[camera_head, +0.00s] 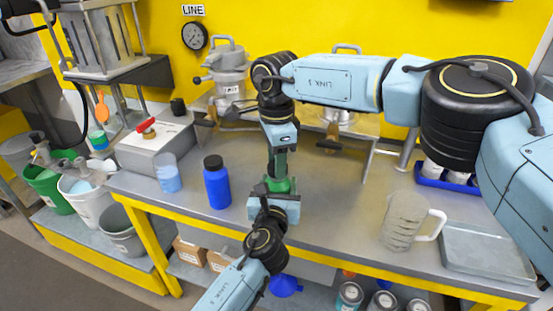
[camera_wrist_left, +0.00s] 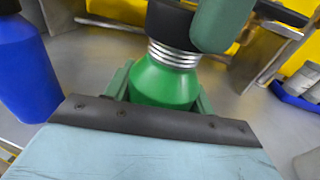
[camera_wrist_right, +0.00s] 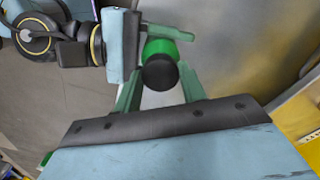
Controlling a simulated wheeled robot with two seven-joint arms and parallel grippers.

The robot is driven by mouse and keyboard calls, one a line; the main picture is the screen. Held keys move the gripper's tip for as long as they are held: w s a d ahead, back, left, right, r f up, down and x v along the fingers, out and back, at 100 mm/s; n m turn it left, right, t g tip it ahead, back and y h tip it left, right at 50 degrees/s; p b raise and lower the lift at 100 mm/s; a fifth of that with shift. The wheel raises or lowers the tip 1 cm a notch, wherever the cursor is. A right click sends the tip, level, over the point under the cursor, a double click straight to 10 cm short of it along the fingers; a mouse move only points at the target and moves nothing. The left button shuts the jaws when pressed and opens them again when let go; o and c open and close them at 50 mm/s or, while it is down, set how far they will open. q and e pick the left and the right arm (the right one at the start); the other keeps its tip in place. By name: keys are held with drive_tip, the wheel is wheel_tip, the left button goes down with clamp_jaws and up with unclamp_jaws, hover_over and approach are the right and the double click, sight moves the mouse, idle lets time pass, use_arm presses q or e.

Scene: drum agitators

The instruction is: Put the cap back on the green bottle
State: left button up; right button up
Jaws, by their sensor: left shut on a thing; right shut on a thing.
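The green bottle (camera_wrist_left: 165,85) stands upright with its silver threaded neck (camera_wrist_left: 173,55) bare in the left wrist view. In the head view its green body (camera_head: 280,185) is mostly hidden by my grippers. My left gripper (camera_head: 277,193) is shut around the bottle's body. The black cap (camera_wrist_left: 170,24) is above the neck, roughly in line with it; I cannot tell whether they touch. My right gripper (camera_head: 279,158) comes from above and is shut on the cap, which also shows between its green fingers in the right wrist view (camera_wrist_right: 160,74).
A blue bottle (camera_head: 217,186) and a beaker of blue liquid (camera_head: 167,174) stand left of the green bottle. A clear jug (camera_head: 403,222) and a metal tray (camera_head: 486,254) are to the right. Metal vessels (camera_head: 228,75) stand behind. The bench between bottle and jug is clear.

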drive_tip(key=shift+f, duration=0.55)
